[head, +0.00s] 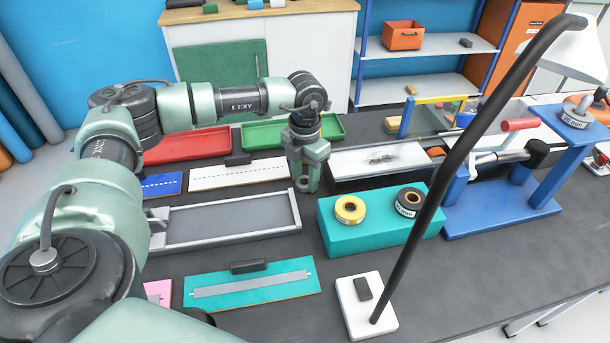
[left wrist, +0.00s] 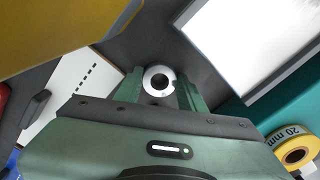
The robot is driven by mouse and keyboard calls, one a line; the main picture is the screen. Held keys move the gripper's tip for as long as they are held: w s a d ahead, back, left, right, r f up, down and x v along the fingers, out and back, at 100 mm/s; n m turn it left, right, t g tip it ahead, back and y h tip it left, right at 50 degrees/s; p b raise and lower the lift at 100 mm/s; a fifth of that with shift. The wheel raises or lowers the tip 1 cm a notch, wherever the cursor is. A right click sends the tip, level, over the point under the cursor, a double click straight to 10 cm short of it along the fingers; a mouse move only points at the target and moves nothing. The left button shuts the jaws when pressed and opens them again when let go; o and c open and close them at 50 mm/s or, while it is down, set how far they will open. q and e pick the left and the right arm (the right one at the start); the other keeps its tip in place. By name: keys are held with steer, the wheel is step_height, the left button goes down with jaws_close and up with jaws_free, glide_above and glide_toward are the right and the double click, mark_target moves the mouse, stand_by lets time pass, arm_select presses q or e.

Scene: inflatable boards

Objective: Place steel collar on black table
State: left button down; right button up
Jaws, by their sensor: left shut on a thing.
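My left gripper (head: 312,185) points straight down over the black table (head: 475,270), in the gap between a grey tray and a teal block. In the left wrist view its two green fingers are shut on the steel collar (left wrist: 159,80), a small silver ring with a dark hole. The dark table surface (left wrist: 137,38) shows behind the collar. The collar is low near the table, but I cannot tell whether it touches it. In the head view the fingers mostly hide it. My right gripper is not in view.
The grey tray (head: 298,211) is left of the gripper. The teal block (head: 345,238), with a yellow roll (head: 350,222) and a black roll (head: 398,210), is close on the right. Red (head: 190,146) and green (head: 333,126) trays lie behind. A black lamp pole (head: 440,190) rises in front.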

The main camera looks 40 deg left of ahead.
arm_select(q)
steer(key=c, duration=1.1)
jaws_free()
steer(key=shift+f, duration=0.1)
step_height(320, 180, up, 12)
steer(key=shift+r+b, duration=0.15)
steer(key=shift+b, duration=0.5)
steer(key=shift+r, duration=0.1)
